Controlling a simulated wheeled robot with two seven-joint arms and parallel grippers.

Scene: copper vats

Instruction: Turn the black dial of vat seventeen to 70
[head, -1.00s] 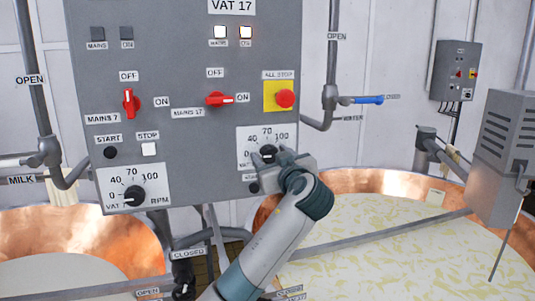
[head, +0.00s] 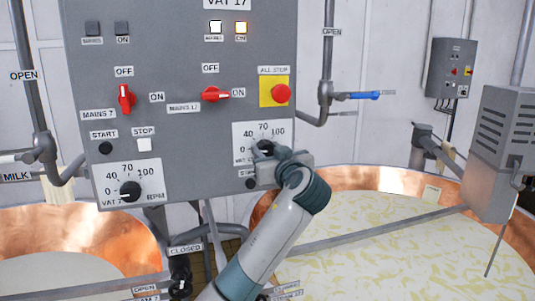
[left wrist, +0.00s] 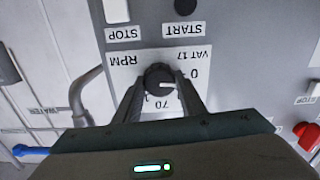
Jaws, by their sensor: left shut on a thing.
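Vat seventeen's black dial (head: 264,147) sits on a white scale plate (head: 252,130) at the lower right of the grey control panel. My left gripper (head: 270,152) is at the dial and partly covers it. In the left wrist view, which is upside down, the dial (left wrist: 158,76) lies between the two fingers of my gripper (left wrist: 162,88), shut on it. The dial's white pointer mark faces the right of that picture, roughly between 0 and the hidden 40; 70 is at the bottom. My right gripper is not in view.
Vat 7's dial (head: 130,191) is at the panel's lower left. A red all-stop button (head: 281,93) is just above the scale plate. A red mains switch (head: 215,94) is up and left. A copper vat (head: 375,180) stands behind my arm.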

